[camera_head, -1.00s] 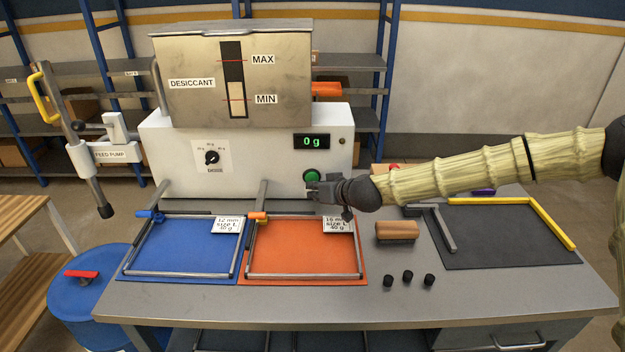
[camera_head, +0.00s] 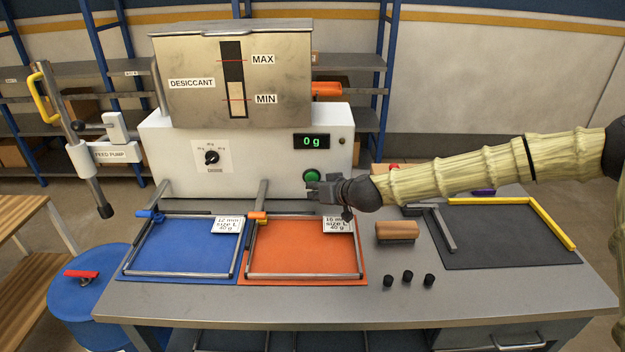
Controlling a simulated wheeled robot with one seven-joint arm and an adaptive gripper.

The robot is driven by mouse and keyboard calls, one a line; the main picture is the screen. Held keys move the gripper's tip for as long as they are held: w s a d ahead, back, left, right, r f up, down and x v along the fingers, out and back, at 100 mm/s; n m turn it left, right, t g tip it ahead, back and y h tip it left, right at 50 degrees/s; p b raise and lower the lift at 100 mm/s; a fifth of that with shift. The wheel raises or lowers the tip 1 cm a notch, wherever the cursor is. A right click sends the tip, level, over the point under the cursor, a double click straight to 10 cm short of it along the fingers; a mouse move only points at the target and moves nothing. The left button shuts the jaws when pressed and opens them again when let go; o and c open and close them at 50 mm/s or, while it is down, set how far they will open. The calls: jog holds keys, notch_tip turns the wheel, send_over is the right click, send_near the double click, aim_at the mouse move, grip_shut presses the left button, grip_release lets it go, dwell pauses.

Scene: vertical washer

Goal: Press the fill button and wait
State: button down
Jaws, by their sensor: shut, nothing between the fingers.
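The green round fill button (camera_head: 311,176) is on the front of the white dosing machine (camera_head: 265,155), right of centre. Above it a display (camera_head: 311,141) reads "0 g" in green. A dosage dial (camera_head: 211,157) sits left of it on the same face. My gripper (camera_head: 312,190) is shut and empty, its tip just below and in front of the button. Whether the tip touches the button cannot be told. The steel desiccant hopper (camera_head: 200,80) stands on top, its window level near the MIN line.
A blue mat (camera_head: 185,262) and an orange mat (camera_head: 300,273) with metal frames lie in front of the machine. A wooden-topped block (camera_head: 397,230) and small black caps (camera_head: 408,276) lie to the right, near a dark mat (camera_head: 500,235). A feed pump (camera_head: 115,153) stands at left.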

jog(key=shift+w, duration=0.1)
jog(key=shift+w, duration=0.3)
jog(key=shift+w, duration=0.55)
dwell(1.1)
jog(key=shift+s, duration=1)
jog(key=shift+s+b, duration=0.3)
jog(key=shift+s, duration=2.2)
